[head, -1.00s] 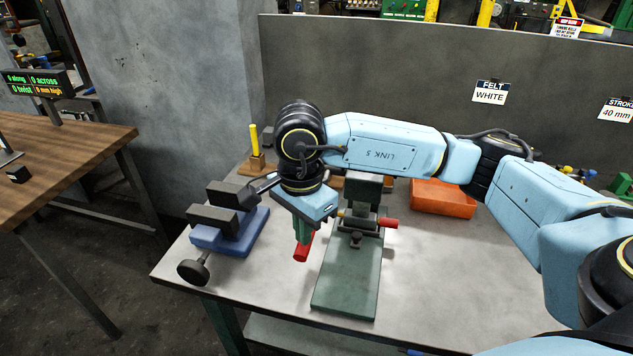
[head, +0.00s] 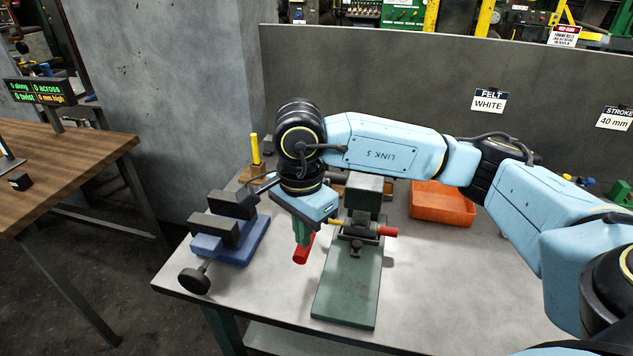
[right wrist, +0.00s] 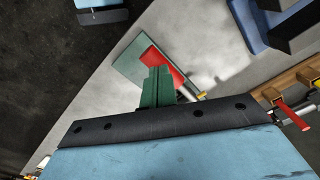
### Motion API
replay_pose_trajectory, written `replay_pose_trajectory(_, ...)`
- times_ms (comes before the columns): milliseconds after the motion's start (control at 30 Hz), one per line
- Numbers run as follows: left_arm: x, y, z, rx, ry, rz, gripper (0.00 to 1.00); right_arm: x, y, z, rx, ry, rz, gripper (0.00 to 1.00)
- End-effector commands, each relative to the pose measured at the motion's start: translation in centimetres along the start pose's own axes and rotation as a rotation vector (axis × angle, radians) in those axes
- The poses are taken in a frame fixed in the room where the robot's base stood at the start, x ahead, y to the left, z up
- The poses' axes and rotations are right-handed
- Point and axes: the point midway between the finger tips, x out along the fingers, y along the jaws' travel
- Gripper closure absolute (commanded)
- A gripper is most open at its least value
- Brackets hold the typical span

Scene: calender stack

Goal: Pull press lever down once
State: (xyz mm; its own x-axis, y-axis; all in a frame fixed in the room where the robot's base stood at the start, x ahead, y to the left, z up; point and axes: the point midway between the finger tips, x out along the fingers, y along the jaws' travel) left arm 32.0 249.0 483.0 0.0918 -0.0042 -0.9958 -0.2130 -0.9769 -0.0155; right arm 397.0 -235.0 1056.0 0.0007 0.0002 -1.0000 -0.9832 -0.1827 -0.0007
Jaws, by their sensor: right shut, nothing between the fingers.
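The press has a green base plate (head: 346,290) with a dark column and head (head: 364,192) at its back, on the grey bench. A red lever grip (head: 303,250) hangs at its left side, tilted down toward the front. A second red handle (head: 388,231) sticks out on the right. My right gripper (head: 301,236) points down with its green fingers shut and empty, close against the left red grip. The fingers hide part of that lever. In the right wrist view, the shut fingers (right wrist: 156,84) overlap the red grip (right wrist: 168,66); contact cannot be told. My left gripper is not seen.
A blue vise (head: 230,240) with dark jaws stands left of the press. An orange tray (head: 442,204) lies behind right. A wooden block with a yellow rod (head: 255,150) is at the back left. The bench front right (head: 450,290) is clear.

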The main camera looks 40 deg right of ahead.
Motion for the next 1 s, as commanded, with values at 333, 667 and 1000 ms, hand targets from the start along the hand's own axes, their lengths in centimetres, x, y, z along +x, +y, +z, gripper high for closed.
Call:
replay_pose_trajectory(333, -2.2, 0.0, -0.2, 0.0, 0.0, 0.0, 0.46, -3.8, 0.0, 0.0, 0.0, 0.001, 0.0, 1.0)
replay_pose_trajectory(667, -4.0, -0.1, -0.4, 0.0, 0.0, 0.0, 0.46, -7.1, 0.0, 0.0, -0.001, 0.001, -0.001, 1.0)
replay_pose_trajectory(1000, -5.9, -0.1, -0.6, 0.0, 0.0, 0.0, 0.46, -10.5, 0.0, 0.0, 0.0, 0.001, -0.001, 1.0)
